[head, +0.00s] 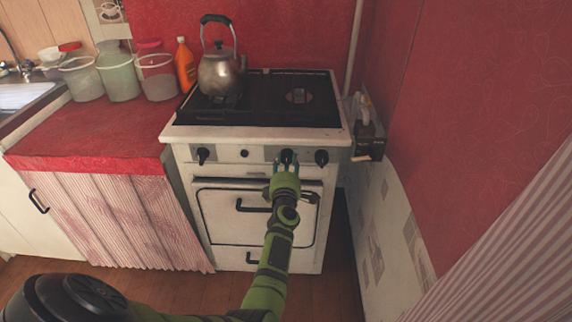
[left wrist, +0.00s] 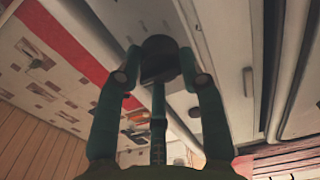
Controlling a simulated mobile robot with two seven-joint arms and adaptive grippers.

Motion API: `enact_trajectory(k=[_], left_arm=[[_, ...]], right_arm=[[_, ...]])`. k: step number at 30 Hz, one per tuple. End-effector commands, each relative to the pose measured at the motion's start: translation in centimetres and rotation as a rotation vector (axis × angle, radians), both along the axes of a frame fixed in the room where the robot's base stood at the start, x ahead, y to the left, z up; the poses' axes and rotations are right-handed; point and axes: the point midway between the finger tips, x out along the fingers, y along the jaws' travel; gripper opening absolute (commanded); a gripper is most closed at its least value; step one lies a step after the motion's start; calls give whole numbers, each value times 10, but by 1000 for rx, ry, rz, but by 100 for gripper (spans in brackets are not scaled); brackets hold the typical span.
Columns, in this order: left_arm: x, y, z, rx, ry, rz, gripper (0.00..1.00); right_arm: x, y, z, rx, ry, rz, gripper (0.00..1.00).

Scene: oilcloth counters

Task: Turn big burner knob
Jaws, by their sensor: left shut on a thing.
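The white stove (head: 185,150) has a row of black knobs along its front panel. My left gripper (head: 286,166) is at the panel, closed around a black knob (head: 287,155) right of the middle. In the left wrist view the dark knob (left wrist: 160,52) sits between the fingers of my left gripper (left wrist: 162,76). The fingers partly hide the knob, and I cannot tell its angle. Another knob (head: 321,157) is just to the right. A knob at the left (head: 203,155) and a small one (head: 244,153) are clear. My right gripper is not in view.
A kettle (head: 220,74) stands on the left of the dark cooktop (head: 275,108). The oven handle (head: 253,206) is below the panel. A red counter (head: 90,135) with tubs and an orange bottle (head: 185,66) is left. A wall (head: 440,130) is close on the right.

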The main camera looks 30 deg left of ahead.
Motion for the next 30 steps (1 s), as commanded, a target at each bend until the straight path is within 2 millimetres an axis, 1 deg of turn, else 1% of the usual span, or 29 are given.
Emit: enact_trajectory(k=[1, 17, 18, 19, 30], left_arm=[[4, -3, 4, -8, -10, -10, 6], [4, -4, 6, -21, -22, -11, 6], [4, -4, 6, -21, -22, -11, 55], [4, -4, 6, -21, -22, -10, 63], [1, -1, 2, -21, -17, -3, 63]], right_arm=[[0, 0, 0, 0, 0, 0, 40], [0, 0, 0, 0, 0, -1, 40], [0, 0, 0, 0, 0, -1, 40], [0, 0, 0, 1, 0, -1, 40], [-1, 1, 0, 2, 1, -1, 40]])
